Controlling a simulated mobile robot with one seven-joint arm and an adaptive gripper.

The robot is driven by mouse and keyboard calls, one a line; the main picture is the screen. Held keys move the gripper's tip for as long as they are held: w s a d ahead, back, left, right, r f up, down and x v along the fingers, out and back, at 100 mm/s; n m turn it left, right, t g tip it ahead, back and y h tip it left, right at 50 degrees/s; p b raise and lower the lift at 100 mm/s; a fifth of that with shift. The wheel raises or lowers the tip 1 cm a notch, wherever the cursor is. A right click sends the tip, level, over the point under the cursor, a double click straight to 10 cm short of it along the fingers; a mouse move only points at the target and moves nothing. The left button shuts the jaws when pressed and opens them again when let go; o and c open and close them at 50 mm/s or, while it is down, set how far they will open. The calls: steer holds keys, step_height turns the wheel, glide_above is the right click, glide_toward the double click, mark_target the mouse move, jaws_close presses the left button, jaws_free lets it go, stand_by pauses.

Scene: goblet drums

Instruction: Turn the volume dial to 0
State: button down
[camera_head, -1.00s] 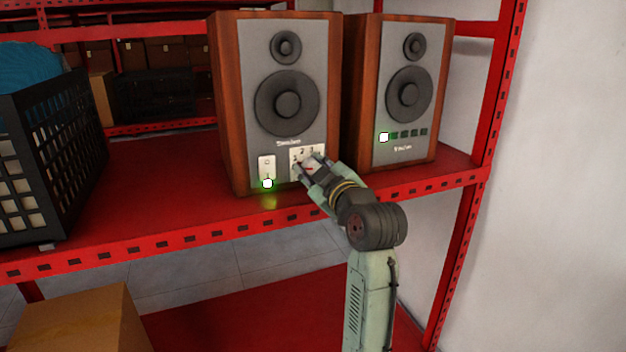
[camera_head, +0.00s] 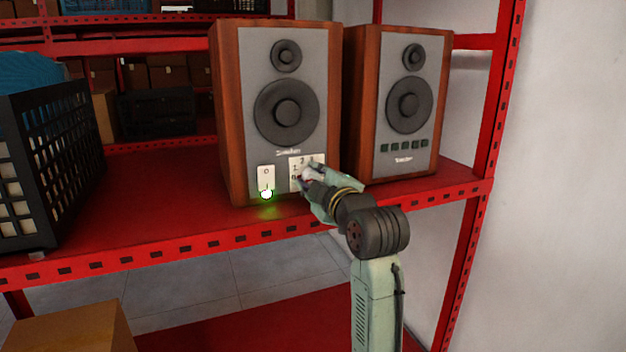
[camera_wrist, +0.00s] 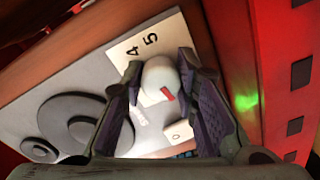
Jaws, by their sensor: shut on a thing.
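The volume dial (camera_wrist: 158,76) is a pale round knob with a red mark on the front of the left speaker (camera_head: 231,110). Its white number plate (camera_head: 293,177) shows beside my gripper in the head view. In the wrist view, my gripper (camera_wrist: 160,68) has one finger on each side of the dial and is shut on it. The red mark points toward the label 0 (camera_wrist: 178,133); the labels 4 and 5 (camera_wrist: 142,45) lie on the far side. In the head view, my gripper (camera_head: 311,176) hides most of the dial.
A white switch plate (camera_head: 265,175) with a glowing lamp sits left of the dial. The right speaker (camera_head: 367,110) has a row of unlit green squares. A black crate (camera_head: 50,165) stands at the left on the red shelf (camera_head: 150,190). A wall is at the right.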

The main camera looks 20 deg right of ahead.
steer(key=c, duration=1.2)
jaws_free()
steer(key=shift+c, duration=0.2)
steer(key=shift+s, duration=0.1)
steer(key=s, duration=1.1)
steer(key=shift+s+d+r, duration=0.15)
steer(key=shift+s+d, duration=0.1)
steer(key=shift+s, duration=0.15)
steer(key=shift+a, duration=0.1)
